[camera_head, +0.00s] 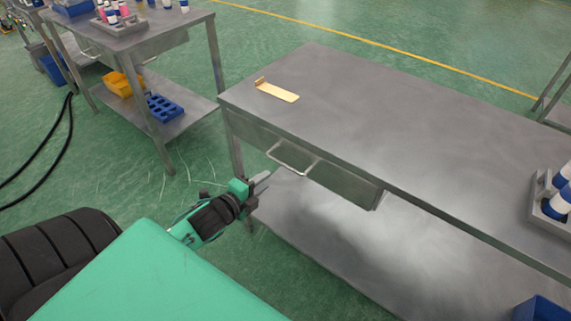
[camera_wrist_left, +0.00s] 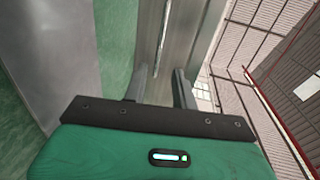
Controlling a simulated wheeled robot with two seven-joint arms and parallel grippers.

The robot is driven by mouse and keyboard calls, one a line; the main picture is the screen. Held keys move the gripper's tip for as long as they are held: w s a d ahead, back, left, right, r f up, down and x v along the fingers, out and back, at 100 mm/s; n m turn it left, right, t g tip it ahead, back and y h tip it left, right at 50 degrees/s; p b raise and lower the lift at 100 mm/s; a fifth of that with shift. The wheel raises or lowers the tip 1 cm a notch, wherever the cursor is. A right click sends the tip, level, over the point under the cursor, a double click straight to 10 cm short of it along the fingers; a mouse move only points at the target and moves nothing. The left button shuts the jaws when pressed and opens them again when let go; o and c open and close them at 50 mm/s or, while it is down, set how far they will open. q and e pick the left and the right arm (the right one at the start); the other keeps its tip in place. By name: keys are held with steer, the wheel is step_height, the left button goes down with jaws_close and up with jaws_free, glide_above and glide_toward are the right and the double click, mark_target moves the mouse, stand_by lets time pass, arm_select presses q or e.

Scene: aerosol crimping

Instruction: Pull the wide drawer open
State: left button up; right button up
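The wide drawer (camera_head: 342,185) is a grey metal drawer under the top of the near steel table. Its front looks about flush with the table edge, so it appears closed. A bar handle (camera_head: 290,163) sticks out from its front. My left gripper (camera_head: 262,181) is just left of and below the handle, apart from it. In the left wrist view its two fingers (camera_wrist_left: 159,88) are spread with nothing between them. The handle (camera_wrist_left: 162,38) and the drawer front (camera_wrist_left: 180,50) show ahead, beyond the fingertips. My right gripper is not in view.
The near table top (camera_head: 390,125) holds a small tan bracket (camera_head: 277,91) and, at right, a grey rack (camera_head: 545,205) with white and blue cans. A lower shelf (camera_head: 320,240) lies under the drawer. A second table (camera_head: 150,40) stands at back left. Green floor is open between the tables.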

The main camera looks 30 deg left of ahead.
mark_target(286, 166)
arm_select(q)
steer(key=x, duration=1.1)
steer(key=shift+w+a+f, duration=0.1)
jaws_close()
